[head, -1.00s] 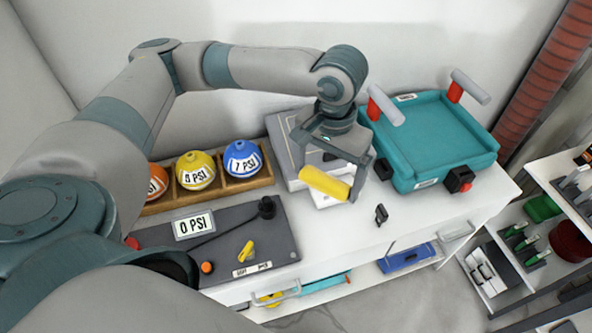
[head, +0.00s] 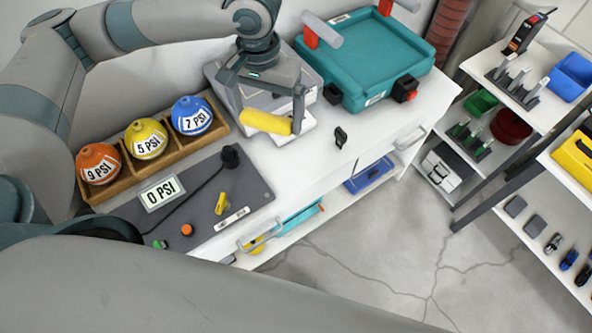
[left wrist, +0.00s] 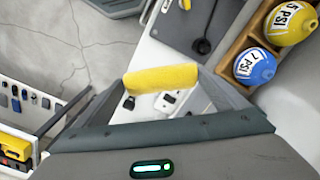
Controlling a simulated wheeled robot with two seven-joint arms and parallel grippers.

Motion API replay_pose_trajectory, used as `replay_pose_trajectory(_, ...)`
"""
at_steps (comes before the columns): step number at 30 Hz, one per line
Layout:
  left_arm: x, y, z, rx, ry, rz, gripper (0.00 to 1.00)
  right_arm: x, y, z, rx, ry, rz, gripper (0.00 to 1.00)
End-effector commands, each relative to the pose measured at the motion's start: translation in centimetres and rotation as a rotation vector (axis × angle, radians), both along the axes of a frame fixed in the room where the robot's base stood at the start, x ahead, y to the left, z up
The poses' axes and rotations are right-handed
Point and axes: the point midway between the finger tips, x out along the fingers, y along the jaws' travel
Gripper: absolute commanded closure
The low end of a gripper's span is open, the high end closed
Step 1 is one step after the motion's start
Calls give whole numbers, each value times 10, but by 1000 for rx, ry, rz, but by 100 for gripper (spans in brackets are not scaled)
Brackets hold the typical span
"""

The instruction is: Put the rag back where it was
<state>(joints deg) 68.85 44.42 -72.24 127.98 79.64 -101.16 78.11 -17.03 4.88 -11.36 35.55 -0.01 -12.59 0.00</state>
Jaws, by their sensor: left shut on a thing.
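The rag is a yellow roll-shaped piece (head: 266,122) in the head view. My left gripper (head: 270,118) is shut on it and holds it above the white counter, in front of a grey device (head: 232,82). The left wrist view also shows the yellow rag (left wrist: 161,79) lying across the fingertips of my left gripper (left wrist: 163,82). The right gripper is not in view.
The white counter (head: 330,165) holds a teal tray (head: 365,62), a wooden rack (head: 98,192) with orange, yellow and blue balls, a dark 0 PSI panel (head: 245,190) and a small black item (head: 341,137). Shelving (head: 520,95) stands at right.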

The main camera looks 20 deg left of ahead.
Motion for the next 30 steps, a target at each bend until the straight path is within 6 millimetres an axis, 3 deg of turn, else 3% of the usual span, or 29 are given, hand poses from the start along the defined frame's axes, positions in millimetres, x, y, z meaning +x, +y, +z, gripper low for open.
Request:
replay_pose_trajectory(5, 27, -27, -18, -3, 6, -108, 35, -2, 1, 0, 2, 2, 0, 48)
replay_pose_trajectory(12, 71, -83, -60, -4, 7, -337, 35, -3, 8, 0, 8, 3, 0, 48)
replay_pose_trajectory(19, 93, -130, -103, -3, 6, -538, 35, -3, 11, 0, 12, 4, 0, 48)
replay_pose_trajectory(24, 97, -146, -119, 0, 2, -614, 35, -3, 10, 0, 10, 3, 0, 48)
replay_pose_trajectory(30, 98, -148, -122, 2, 0, -628, 35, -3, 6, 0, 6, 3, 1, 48)
